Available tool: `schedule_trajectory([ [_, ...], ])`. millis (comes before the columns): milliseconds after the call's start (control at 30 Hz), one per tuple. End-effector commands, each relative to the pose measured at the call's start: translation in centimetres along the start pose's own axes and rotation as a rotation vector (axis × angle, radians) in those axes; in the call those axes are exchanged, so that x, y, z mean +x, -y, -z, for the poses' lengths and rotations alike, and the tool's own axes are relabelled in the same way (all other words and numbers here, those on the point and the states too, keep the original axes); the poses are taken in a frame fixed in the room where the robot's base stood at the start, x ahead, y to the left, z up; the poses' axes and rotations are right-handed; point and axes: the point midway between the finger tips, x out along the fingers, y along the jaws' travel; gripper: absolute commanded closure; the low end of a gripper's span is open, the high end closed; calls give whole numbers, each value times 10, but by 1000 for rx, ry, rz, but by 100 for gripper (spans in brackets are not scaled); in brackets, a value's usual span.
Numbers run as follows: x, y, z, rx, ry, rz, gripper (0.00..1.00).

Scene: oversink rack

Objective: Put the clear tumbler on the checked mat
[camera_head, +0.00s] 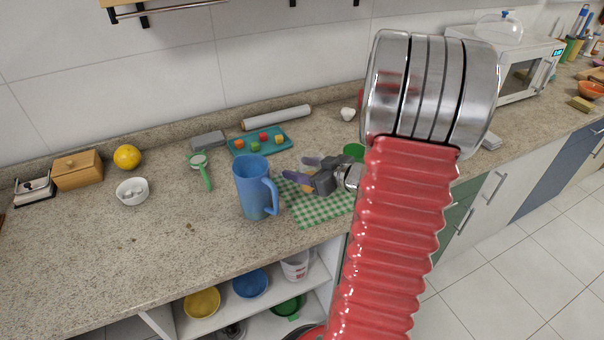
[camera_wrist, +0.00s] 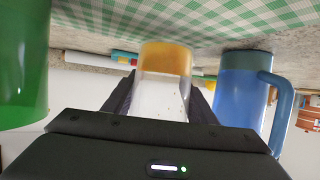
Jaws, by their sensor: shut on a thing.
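The clear tumbler (camera_wrist: 160,95) has an orange lower part and stands upright between my fingers; the wrist view is upside down. In the head view my gripper (camera_head: 303,172) partly hides the tumbler (camera_head: 308,187). My gripper (camera_wrist: 158,100) is shut on the tumbler. The green-and-white checked mat (camera_head: 318,207) lies near the counter's front edge, below and around the tumbler; it also shows along the top of the wrist view (camera_wrist: 200,17). I cannot tell whether the tumbler's base touches the mat.
A blue pitcher (camera_head: 252,187) stands close to the left of my gripper. A green cup (camera_head: 354,152) stands close on the other side. Behind are a teal tray (camera_head: 240,147) with several small blocks and a green-handled tool (camera_head: 203,172).

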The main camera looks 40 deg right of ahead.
Motion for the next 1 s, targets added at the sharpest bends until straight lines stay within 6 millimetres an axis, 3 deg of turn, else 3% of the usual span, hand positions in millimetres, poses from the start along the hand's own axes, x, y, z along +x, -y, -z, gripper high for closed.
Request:
schedule_trajectory([
  [200,8,0,-19,2,0,0,73],
  [667,9,-1,-23,0,-1,-1,73],
  [700,9,-1,-22,-1,0,-1,46],
  [933,9,-1,-22,-1,0,-1,30],
  [1000,9,-1,-22,-1,0,-1,30],
])
